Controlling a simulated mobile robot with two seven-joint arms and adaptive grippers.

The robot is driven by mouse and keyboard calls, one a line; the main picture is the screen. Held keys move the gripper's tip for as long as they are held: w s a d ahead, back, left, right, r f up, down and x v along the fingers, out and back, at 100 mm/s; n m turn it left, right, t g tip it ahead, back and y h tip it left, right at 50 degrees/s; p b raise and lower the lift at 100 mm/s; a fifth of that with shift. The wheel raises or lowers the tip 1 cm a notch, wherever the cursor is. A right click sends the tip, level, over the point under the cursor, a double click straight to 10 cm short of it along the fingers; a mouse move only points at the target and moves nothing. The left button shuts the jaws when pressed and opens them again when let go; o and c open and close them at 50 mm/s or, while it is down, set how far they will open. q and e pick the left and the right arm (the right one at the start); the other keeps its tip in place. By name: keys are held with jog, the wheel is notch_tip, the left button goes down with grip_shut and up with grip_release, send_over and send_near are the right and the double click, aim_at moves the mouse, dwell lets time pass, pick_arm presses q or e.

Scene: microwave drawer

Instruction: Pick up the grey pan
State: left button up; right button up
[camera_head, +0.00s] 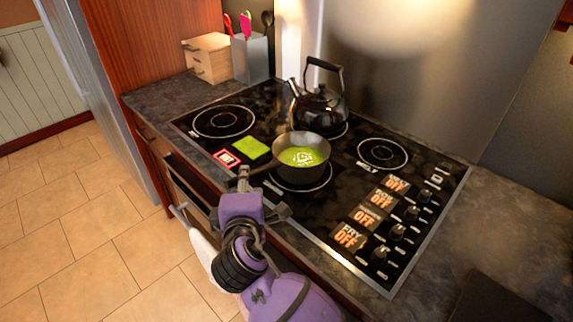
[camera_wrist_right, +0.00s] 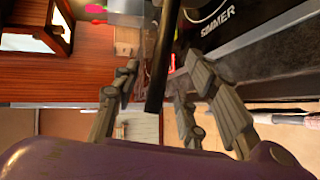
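The grey pan (camera_head: 322,150) sits on the near-left burner of the black stovetop, with bright green contents inside. Its handle points left toward the front edge of the stove. My right gripper (camera_head: 262,196) is at the handle's end, over the counter's front edge. In the right wrist view, a dark bar that looks like the pan handle (camera_wrist_right: 158,75) reaches between the spread fingers of my right gripper (camera_wrist_right: 158,100). The fingers are open and show gaps on both sides of it. My left gripper is not in view.
A black kettle (camera_head: 320,104) stands behind the pan. A green square (camera_head: 250,147) and a red-framed tile (camera_head: 227,160) lie left of it. Knobs with OFF labels (camera_head: 370,212) are at right. A utensil holder (camera_head: 251,58) and wooden box (camera_head: 208,58) stand at the back left.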

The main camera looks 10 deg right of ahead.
jog(key=x, duration=0.4)
jog(key=shift+w+d+f, duration=0.1)
jog(key=shift+w+d, duration=0.05)
jog(key=shift+d, duration=0.05)
jog(key=c, duration=1)
jog(key=shift+r, duration=0.25)
grip_shut()
